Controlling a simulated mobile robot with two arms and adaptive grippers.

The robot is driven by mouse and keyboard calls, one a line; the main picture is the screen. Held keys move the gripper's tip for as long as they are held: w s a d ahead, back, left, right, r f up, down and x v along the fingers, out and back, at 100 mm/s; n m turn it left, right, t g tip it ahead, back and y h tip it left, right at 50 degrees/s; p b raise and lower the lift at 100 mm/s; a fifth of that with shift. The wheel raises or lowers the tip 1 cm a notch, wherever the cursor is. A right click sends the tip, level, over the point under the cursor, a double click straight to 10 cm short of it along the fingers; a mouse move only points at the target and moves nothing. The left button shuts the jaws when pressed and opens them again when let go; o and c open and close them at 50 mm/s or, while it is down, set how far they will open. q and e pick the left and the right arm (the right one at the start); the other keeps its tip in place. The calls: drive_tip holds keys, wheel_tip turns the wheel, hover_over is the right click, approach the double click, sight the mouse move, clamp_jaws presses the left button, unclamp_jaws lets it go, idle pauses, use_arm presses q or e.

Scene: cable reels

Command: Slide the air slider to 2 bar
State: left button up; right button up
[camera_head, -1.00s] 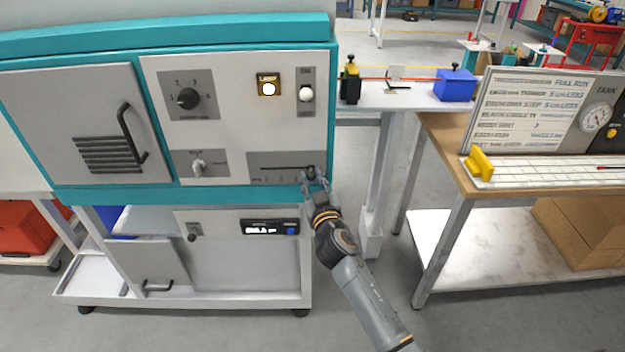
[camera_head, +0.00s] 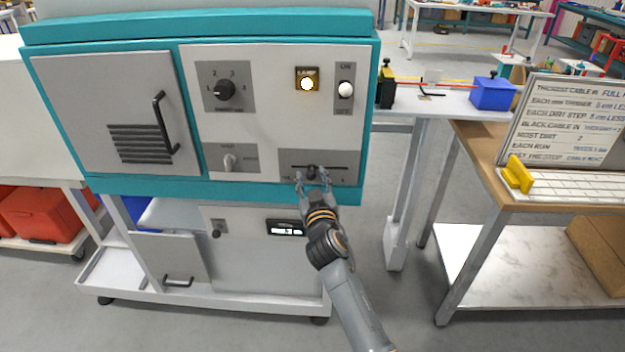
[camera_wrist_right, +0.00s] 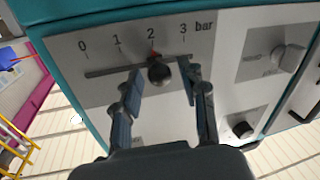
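The air slider's dark round knob (camera_wrist_right: 159,73) sits in a slot under a scale of 0 to 3 bar in the right wrist view. Its red pointer (camera_wrist_right: 155,54) is at about the 2 mark. My right gripper (camera_wrist_right: 160,68) is open with one finger on each side of the knob, and gaps show between knob and fingers. In the head view the slider panel (camera_head: 345,158) is at the lower right of the machine front, and my right gripper (camera_head: 312,177) is at the knob. My left gripper is not in view.
A rotary dial (camera_head: 224,90), a lamp button (camera_head: 307,84), an on/off switch (camera_head: 345,90) and a small lever (camera_head: 230,161) share the machine front. A workbench (camera_head: 490,150) with a sign stands to the right.

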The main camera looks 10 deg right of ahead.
drive_tip(key=s+a, duration=0.1)
drive_tip(key=s, duration=1.1)
idle(0.4)
drive_tip(key=s+f+n+g+y, duration=0.1)
drive_tip(key=s+f+g, duration=0.25)
drive_tip(key=f, duration=0.95)
drive_tip(key=s+a+f+g+y, duration=0.15)
drive_tip(key=s+f, duration=0.35)
drive_tip(key=f, duration=0.7)
drive_tip(key=s+f+n+g, duration=0.1)
drive_tip(key=s+f+g, duration=0.25)
drive_tip(key=f, duration=0.95)
drive_tip(key=s+d+f+g, duration=0.2)
drive_tip(key=s+d+f, duration=0.1)
drive_tip(key=s+f, duration=0.6)
drive_tip(key=s+d+f+g, duration=0.25)
drive_tip(key=s+f, duration=0.35)
drive_tip(key=s, duration=0.5)
drive_tip(key=s+d+f+g, duration=0.2)
drive_tip(key=s+d+f, duration=0.1)
drive_tip(key=s, duration=0.6)
drive_tip(key=s+d+f+g, duration=0.2)
drive_tip(key=s+d+f, duration=0.1)
drive_tip(key=s, duration=0.6)
drive_tip(key=shift+m+h, duration=0.4)
drive_tip(key=shift+h, duration=0.05)
